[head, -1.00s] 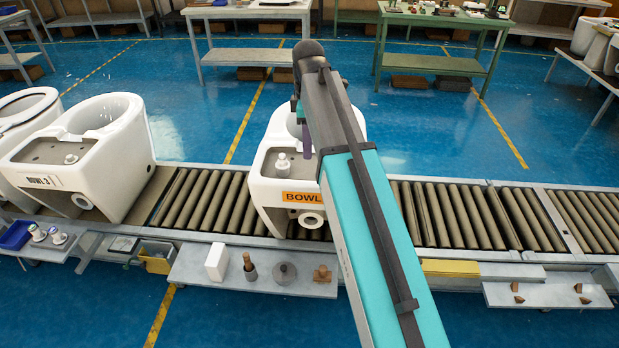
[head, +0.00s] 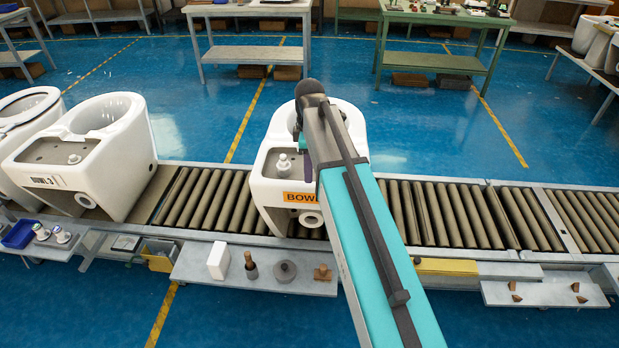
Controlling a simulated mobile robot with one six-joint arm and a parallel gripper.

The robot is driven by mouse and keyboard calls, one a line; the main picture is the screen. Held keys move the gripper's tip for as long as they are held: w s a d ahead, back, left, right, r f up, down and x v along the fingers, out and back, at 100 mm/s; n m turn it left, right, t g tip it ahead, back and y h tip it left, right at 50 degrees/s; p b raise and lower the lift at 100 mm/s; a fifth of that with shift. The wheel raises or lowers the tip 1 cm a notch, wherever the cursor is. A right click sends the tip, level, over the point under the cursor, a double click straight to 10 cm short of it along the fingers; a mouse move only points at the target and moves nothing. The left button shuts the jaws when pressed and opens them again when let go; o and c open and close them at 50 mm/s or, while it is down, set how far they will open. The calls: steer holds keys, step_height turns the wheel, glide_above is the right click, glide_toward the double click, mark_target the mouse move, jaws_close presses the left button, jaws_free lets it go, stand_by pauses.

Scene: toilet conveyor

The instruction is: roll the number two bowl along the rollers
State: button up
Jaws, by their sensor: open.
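A white toilet bowl with an orange label (head: 297,196) reading "BOWL" stands upright on the roller conveyor (head: 212,200); the rest of its label is hidden behind my arm. A small white fitting sits on its flat deck. A second white bowl (head: 112,165) labelled "BOWL-3" stands on the line to the left.
Another bowl (head: 22,125) stands at the far left. Bare rollers (head: 455,212) run to the right of the labelled bowl. A front shelf (head: 215,281) holds a white block and small tools; another shelf (head: 530,295) holds small wedges. Tables stand behind.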

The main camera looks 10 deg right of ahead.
steer(key=shift+f+p, duration=0.55)
steer(key=shift+f, duration=2)
jaws_close()
steer(key=shift+a, duration=0.1)
